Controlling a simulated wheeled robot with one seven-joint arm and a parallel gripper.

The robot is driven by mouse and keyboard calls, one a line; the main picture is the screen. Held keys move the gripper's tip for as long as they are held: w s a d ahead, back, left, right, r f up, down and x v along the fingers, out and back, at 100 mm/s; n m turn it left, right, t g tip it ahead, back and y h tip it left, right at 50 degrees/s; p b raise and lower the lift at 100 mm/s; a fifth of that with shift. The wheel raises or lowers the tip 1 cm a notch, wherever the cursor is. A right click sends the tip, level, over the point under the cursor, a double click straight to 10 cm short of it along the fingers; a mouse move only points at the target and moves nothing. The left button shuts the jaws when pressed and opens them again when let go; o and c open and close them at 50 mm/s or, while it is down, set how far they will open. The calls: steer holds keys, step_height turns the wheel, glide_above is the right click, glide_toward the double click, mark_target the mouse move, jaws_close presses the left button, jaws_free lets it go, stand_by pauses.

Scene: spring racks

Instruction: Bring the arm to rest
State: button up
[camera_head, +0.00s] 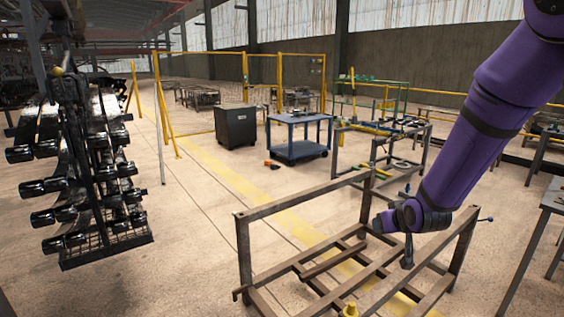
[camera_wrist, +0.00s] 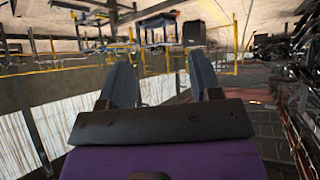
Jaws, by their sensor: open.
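My purple arm (camera_head: 485,110) reaches down from the upper right in the head view. Its wrist end hangs over the near metal frame rack. My gripper (camera_head: 408,250) points down there, small and dark. In the wrist view my gripper (camera_wrist: 162,85) shows two grey fingers set well apart with nothing between them. The wrist picture is upside down, with the floor at the top and the wall at the bottom.
The brown metal rack (camera_head: 240,245) stands below my wrist. A rack of dark leaf springs (camera_head: 75,190) hangs at left. A blue cart (camera_head: 300,122) and a dark cabinet (camera_head: 236,127) stand farther back. A table edge (camera_head: 535,225) is at right. Floor left of centre is clear.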

steer(key=s+d+r+g, duration=0.1)
steer(key=s+r, duration=0.5)
steer(key=r, duration=0.3)
steer(key=s+r+g, duration=0.1)
steer(key=s+r, duration=0.3)
steer(key=s, duration=0.5)
steer(key=s+r+m+g, duration=0.1)
steer(key=s+r, duration=0.3)
steer(key=s, duration=0.5)
steer(key=s+d+r+g, duration=0.1)
steer(key=s+r, duration=0.3)
steer(key=s, duration=0.5)
steer(key=shift+s+r+m+g+h, duration=0.25)
steer(key=shift+r+m+g+h, duration=0.05)
steer(key=shift+g, duration=0.1)
